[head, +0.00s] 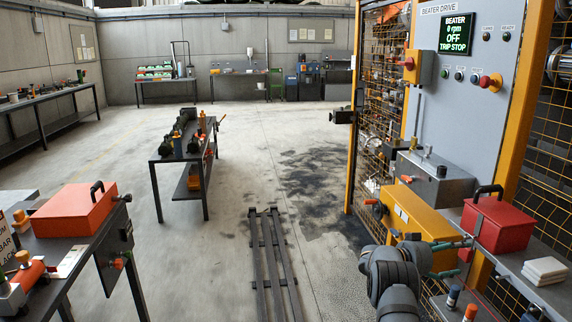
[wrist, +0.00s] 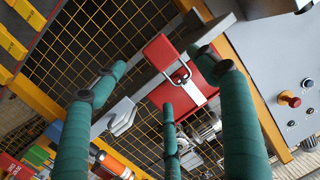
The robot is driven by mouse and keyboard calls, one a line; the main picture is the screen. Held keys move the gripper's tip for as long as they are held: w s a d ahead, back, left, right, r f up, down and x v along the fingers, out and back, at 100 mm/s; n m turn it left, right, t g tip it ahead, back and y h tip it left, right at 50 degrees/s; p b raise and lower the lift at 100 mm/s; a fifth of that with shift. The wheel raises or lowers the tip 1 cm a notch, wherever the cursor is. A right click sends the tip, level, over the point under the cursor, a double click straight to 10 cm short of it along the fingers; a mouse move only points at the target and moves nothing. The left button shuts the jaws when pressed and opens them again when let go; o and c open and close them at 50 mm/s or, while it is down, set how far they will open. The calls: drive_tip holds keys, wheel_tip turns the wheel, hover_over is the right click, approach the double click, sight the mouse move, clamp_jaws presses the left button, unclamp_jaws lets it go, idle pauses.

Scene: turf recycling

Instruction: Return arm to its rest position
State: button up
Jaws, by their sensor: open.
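My gripper (head: 458,257) is at the right of the head view, in front of the shelf beside the machine. Its teal fingers point toward the red case (head: 498,226) there. In the wrist view my gripper (wrist: 160,78) has its three teal fingers spread wide, with nothing held between them. The red case (wrist: 178,72) with a dark handle shows beyond the fingers and is partly covered by them. My grey arm rises from the bottom of the head view.
A yellow box (head: 412,215) sits just left of the gripper. White pads (head: 544,270) lie on the shelf (head: 560,294). A yellow-framed mesh guard (head: 378,120) stands behind. Floor rails (head: 266,262) run down the middle; open floor lies left of the machine.

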sight(466, 252)
drive_tip(key=x, duration=0.5)
drive_tip(key=shift+w, duration=0.15)
drive_tip(key=shift+w+r+p+v, duration=0.15)
drive_tip(key=shift+p+v, duration=0.1)
drive_tip(key=shift+v, duration=0.5)
drive_tip(key=shift+w+r+p+v, duration=0.15)
drive_tip(key=shift+p+v, duration=0.1)
drive_tip(key=shift+v, duration=0.45)
drive_tip(key=shift+s+r+p+v, duration=0.15)
drive_tip(key=shift+p+v, duration=0.1)
drive_tip(key=shift+v, duration=0.5)
drive_tip(key=shift+w, duration=0.1)
